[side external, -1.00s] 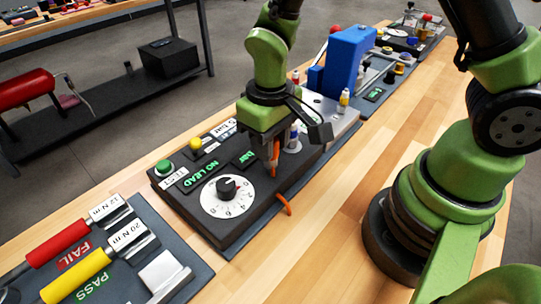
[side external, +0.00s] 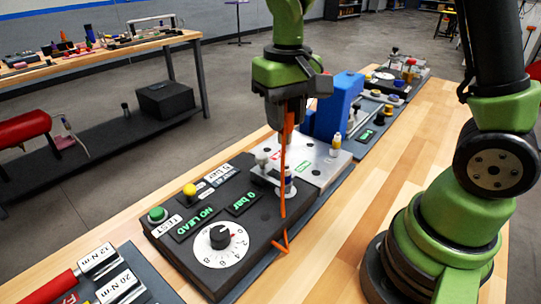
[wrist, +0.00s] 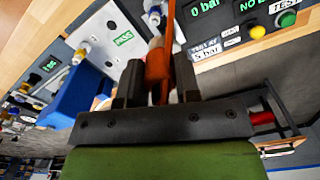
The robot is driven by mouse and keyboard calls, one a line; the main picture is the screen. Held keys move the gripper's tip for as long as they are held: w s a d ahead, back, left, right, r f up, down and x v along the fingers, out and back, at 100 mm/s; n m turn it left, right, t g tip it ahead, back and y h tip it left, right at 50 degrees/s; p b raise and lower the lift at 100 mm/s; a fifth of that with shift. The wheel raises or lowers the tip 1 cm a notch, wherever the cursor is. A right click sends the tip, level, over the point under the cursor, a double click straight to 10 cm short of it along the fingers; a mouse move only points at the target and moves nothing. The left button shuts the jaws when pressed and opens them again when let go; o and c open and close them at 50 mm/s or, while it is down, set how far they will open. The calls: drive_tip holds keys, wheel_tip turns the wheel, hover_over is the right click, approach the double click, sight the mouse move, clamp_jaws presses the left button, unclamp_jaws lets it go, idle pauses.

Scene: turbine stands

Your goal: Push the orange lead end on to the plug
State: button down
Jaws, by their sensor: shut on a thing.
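My gripper (side external: 287,118) is shut on the orange lead end and holds it well above the black tester box (side external: 190,232). The orange lead end (wrist: 158,62) shows between the two dark fingers in the wrist view. Its thin cable (side external: 282,215) hangs to the right edge of the box. A small upright fitting with a white and blue body (side external: 287,182), apparently the plug, stands in a pale ring at the far end of the box, partly behind the cable. The lead end is above it and apart from it. The display (side external: 194,222) reads NO LEAD.
The box carries a dial (side external: 220,243), a green button (side external: 157,214) and a yellow knob (side external: 189,190). A grey plate (side external: 318,165) with a small yellow-and-white part (side external: 336,145) and a blue block (side external: 340,105) lie beyond. Bare wooden bench (side external: 360,210) lies to the right.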

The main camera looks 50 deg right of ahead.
sight(288, 140)
drive_tip(key=shift+s+d+r, duration=0.1)
drive_tip(key=shift+d+r, duration=0.3)
drive_tip(key=shift+f+m, duration=0.15)
drive_tip(key=shift+m, duration=0.15)
drive_tip(key=shift+f, duration=2.15)
drive_tip(key=shift+f, duration=0.5)
drive_tip(key=shift+f, duration=0.2)
drive_tip(key=shift+f, duration=0.1)
drive_tip(key=shift+f, duration=0.35)
drive_tip(key=shift+f, duration=0.1)
drive_tip(key=shift+f, duration=0.2)
